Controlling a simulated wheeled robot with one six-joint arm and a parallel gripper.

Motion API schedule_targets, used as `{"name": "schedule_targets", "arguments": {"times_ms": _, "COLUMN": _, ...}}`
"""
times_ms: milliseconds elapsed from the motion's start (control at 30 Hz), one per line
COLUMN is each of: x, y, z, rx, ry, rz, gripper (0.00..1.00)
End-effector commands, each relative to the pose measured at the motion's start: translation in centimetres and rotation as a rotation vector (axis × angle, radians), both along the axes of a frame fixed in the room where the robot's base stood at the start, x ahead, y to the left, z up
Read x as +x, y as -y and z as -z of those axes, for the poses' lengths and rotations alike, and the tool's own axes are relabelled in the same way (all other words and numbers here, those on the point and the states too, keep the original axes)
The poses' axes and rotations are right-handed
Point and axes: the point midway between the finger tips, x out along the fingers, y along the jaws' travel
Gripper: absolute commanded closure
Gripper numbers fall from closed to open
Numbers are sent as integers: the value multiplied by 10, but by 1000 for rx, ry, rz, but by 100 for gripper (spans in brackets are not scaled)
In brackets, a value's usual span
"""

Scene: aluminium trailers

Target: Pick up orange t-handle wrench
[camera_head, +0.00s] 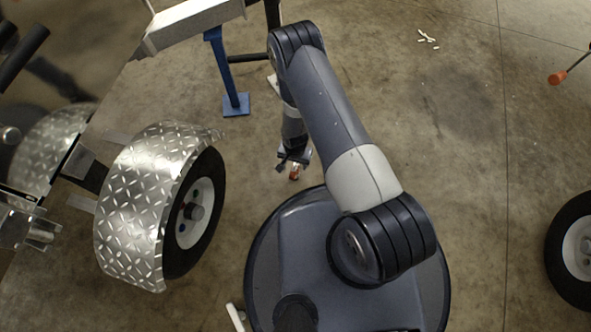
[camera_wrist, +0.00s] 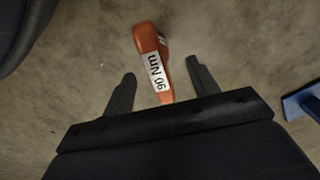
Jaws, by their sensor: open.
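The orange t-handle wrench (camera_wrist: 146,38) shows in the wrist view as an orange handle with a white label reading "90 Nm". Its near end lies between the two fingers of my gripper (camera_wrist: 160,67), and its far end reaches beyond the fingertips. My gripper is open, with visible gaps on both sides of the handle. In the head view my gripper (camera_head: 291,158) points down near the floor, with a small orange part of the wrench (camera_head: 294,173) showing at it. The wrench's shaft is not visible. I cannot tell how far the handle is below the fingers.
A trailer wheel with a diamond-plate fender (camera_head: 130,205) stands left of my gripper. A blue stand (camera_head: 229,75) is behind it and also shows in the wrist view (camera_wrist: 305,101). Another wheel (camera_head: 575,250) and an orange-ended tool (camera_head: 557,77) are at right. Open concrete floor lies between.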

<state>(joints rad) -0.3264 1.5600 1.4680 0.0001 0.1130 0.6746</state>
Motion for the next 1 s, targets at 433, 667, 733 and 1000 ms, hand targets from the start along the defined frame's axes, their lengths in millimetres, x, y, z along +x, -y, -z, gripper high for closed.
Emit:
{"name": "schedule_targets", "arguments": {"times_ms": 433, "x": -4, "y": 2, "z": 38, "rx": 0, "ry": 3, "rz": 0, "gripper": 44}}
{"name": "schedule_targets", "arguments": {"times_ms": 667, "x": -4, "y": 2, "z": 38, "rx": 0, "ry": 2, "rz": 0, "gripper": 60}}
{"name": "schedule_targets", "arguments": {"times_ms": 733, "x": -4, "y": 2, "z": 38, "rx": 0, "ry": 2, "rz": 0, "gripper": 66}}
{"name": "schedule_targets", "arguments": {"times_ms": 1000, "x": -4, "y": 2, "z": 38, "rx": 0, "ry": 2, "rz": 0, "gripper": 88}}
